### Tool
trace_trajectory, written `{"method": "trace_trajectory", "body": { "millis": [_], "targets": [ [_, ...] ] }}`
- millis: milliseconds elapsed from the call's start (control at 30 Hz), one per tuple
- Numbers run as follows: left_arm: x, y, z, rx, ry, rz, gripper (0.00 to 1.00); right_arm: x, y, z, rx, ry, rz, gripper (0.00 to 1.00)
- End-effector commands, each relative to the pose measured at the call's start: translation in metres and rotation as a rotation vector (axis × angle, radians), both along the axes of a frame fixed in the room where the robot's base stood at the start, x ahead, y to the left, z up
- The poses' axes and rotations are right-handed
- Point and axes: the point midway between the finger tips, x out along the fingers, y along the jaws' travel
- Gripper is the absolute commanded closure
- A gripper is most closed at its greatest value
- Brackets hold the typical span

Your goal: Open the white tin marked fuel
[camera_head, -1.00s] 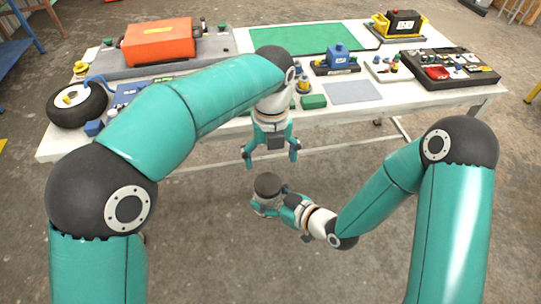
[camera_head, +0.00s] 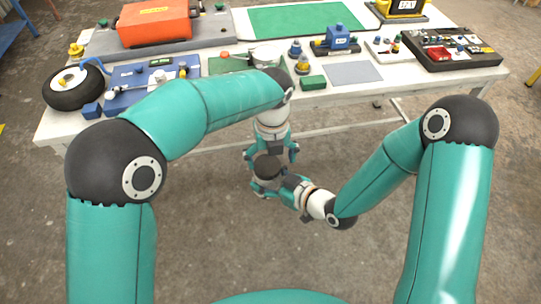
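A small tin with a dark round lid (camera_head: 267,168) is held in front of the table, above the floor. Its pale body is mostly hidden and no marking can be read. My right gripper (camera_head: 268,187) comes from the right and is shut on the tin's body below the lid. My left gripper (camera_head: 271,154) points down just above and behind the lid. Its fingers are spread to either side, open and empty. I cannot tell whether it touches the lid.
A white table (camera_head: 225,128) stands behind the grippers. It carries an orange case (camera_head: 155,22), a black wheel (camera_head: 74,86), a blue fixture (camera_head: 150,82), a green block (camera_head: 313,82), a grey pad (camera_head: 353,71) and a dark tray (camera_head: 450,55). The floor below the grippers is clear.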

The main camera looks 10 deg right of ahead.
Motion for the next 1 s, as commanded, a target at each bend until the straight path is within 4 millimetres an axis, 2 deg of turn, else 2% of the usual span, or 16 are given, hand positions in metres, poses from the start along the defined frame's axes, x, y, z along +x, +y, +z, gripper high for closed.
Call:
{"method": "trace_trajectory", "body": {
  "millis": [33, 67, 567, 900, 1000],
  "targets": [
    [-0.0003, -0.0002, -0.0009, 0.000, 0.002, 0.000, 0.12, 0.0010, 0.0005, 0.0024, 0.003, -0.007, 0.001, 1.00],
    [-0.0004, -0.0003, -0.0009, 0.000, 0.002, 0.000, 0.17, 0.0010, 0.0005, 0.0024, 0.002, -0.008, 0.002, 1.00],
    [-0.0016, -0.0018, -0.0035, -0.002, 0.006, 0.000, 1.00, 0.0018, 0.0027, 0.0057, 0.003, -0.019, 0.007, 1.00],
    [-0.0024, -0.0018, -0.0038, -0.002, 0.008, 0.003, 1.00, 0.0024, 0.0025, 0.0063, 0.002, -0.023, 0.009, 1.00],
    [-0.0025, -0.0008, -0.0039, -0.002, 0.006, 0.057, 1.00, 0.0025, 0.0025, 0.0063, 0.002, -0.023, 0.008, 1.00]
  ]
}}
